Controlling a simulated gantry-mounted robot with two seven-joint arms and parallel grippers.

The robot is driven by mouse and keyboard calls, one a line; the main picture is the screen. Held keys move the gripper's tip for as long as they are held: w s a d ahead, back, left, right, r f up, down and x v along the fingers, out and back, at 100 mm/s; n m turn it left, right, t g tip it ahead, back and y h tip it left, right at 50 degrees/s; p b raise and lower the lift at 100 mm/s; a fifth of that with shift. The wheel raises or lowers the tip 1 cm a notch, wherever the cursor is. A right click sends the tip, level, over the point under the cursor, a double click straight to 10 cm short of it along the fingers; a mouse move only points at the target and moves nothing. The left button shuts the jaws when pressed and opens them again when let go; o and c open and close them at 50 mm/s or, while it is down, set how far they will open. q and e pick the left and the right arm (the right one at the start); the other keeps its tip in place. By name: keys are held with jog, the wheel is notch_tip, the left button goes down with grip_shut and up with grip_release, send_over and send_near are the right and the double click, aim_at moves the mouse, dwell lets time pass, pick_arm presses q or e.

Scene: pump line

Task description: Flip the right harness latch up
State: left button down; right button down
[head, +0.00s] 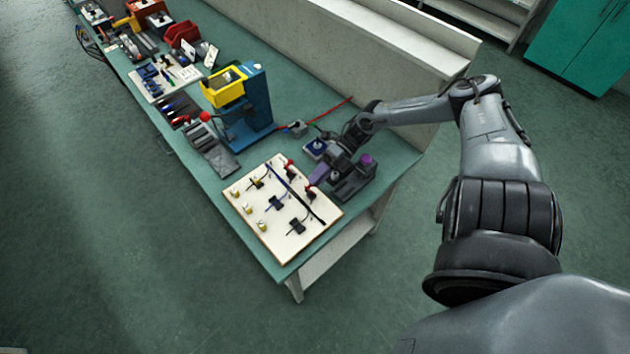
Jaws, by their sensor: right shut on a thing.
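The cream harness board (252,220) lies at the near right end of the green bench. It carries dark cables, black clips and several yellowish pegs. Two small red-tipped latches stand along its upper right edge: one farther back (289,164) and one nearer (309,191). My right gripper (318,178) reaches down over this edge, at the nearer red latch, and is shut on it as far as I can tell. The fingertips are small and partly hidden, and the latch's exact tilt is unclear. My left gripper is out of view.
A dark grey fixture with a purple knob (367,160) stands close to my right gripper. A blue press with a yellow bin (226,90) stands behind the board. A red cable (330,112) runs toward the wall. Bins and tools fill the far bench.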

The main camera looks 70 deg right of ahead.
jog(key=shift+d+f+y+b, duration=0.2)
jog(key=shift+y+b, duration=0.1)
jog(key=shift+y, duration=0.1)
jog(key=shift+r, duration=0.1)
jog(key=c, duration=1)
grip_release()
jog(key=shift+s, duration=0.1)
jog(key=v, duration=1.1)
jog(key=shift+s+p, duration=0.1)
jog(key=shift+p, duration=0.2)
jog(key=shift+a, duration=0.1)
